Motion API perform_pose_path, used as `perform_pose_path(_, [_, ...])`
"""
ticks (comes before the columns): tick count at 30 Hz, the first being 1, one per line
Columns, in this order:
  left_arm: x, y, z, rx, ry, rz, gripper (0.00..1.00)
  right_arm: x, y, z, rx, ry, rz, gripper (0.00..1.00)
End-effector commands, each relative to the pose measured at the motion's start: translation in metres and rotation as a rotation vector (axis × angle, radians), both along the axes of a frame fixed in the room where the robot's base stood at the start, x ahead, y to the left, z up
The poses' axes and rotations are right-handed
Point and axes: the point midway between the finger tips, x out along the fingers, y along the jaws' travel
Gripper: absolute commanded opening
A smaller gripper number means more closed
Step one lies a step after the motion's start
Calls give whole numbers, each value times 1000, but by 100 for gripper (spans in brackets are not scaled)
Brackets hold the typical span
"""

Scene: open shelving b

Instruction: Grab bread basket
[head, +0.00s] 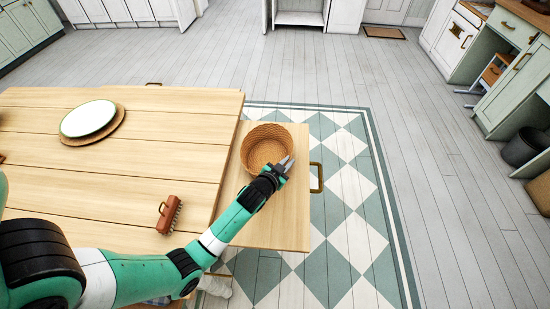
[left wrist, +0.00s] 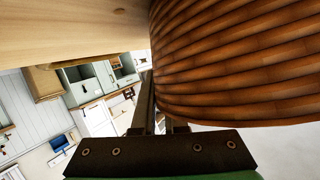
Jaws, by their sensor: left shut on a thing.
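The bread basket (head: 262,140) is a round, woven, brown basket, upright on the light wood side leaf (head: 290,222) beside the table. Its coiled wall (left wrist: 235,60) fills the upper right of the left wrist view. My left gripper (head: 286,165) is at the basket's near right edge in the head view. It is shut on the basket's wall, with one finger partly hidden behind the wall in the left wrist view. My right gripper does not show.
The leaf has a brass handle (head: 317,177). A green and white checked rug (head: 345,215) lies on the floor; open floor lies beyond.

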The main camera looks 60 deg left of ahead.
Motion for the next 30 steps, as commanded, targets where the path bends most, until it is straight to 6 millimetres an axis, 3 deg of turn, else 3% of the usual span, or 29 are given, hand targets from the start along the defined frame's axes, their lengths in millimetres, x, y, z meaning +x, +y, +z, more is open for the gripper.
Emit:
perform_pose_path(5, [0,0,10,0,1,0,0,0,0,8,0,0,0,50])
perform_pose_path(10, [0,0,40,2,-1,0,0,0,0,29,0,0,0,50])
perform_pose_path(17, [-51,-9,101,0,-1,2,0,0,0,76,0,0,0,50])
perform_pose_path(24, [-114,-20,123,-2,1,4,0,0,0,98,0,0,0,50])
perform_pose_path(30, [-136,-25,130,1,0,2,0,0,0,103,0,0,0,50])
